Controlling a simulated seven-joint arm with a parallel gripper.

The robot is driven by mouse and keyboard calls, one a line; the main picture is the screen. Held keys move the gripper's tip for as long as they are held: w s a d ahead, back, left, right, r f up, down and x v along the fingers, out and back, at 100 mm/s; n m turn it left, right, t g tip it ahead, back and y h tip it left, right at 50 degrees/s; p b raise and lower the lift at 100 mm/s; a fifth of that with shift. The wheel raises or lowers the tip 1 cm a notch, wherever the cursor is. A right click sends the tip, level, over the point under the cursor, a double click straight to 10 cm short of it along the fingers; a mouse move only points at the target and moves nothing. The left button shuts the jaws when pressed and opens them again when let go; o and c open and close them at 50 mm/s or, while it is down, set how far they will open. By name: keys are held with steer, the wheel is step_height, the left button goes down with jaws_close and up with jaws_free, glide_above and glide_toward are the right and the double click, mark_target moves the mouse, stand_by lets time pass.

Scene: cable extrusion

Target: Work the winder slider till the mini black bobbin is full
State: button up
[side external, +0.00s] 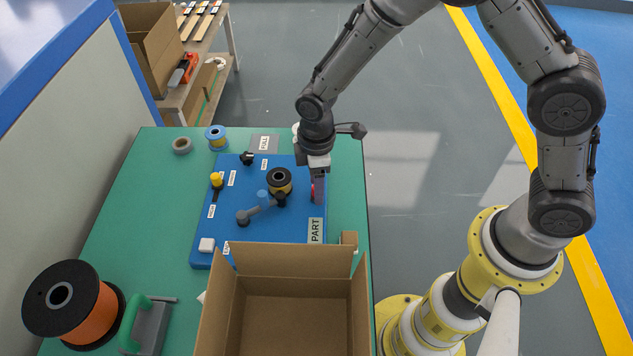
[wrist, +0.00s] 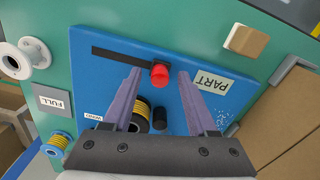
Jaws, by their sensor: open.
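The blue winder board (side external: 225,235) lies on the green table. The slider's red knob (wrist: 160,75) stands at one end of a dark slot (wrist: 115,54); in the side view it is partly hidden by my fingers. My gripper (wrist: 159,72) is open, its fingertips on either side of the red knob with a gap visible on both sides. In the side view my gripper (side external: 318,195) points down at the board's right edge. The mini black bobbin (side external: 280,180) is on the board left of my gripper, with yellow winding showing; a finger partly covers it in the wrist view.
A grey crank (side external: 245,216), yellow knob (side external: 216,180) and white button (side external: 206,245) are on the board. An open cardboard box (side external: 290,310) stands in front. A blue spool (side external: 216,138) stands near the grey FULL plate (side external: 263,143). An orange cable reel (side external: 75,305) is front left.

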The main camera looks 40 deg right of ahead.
jaws_close()
stand_by(1.4)
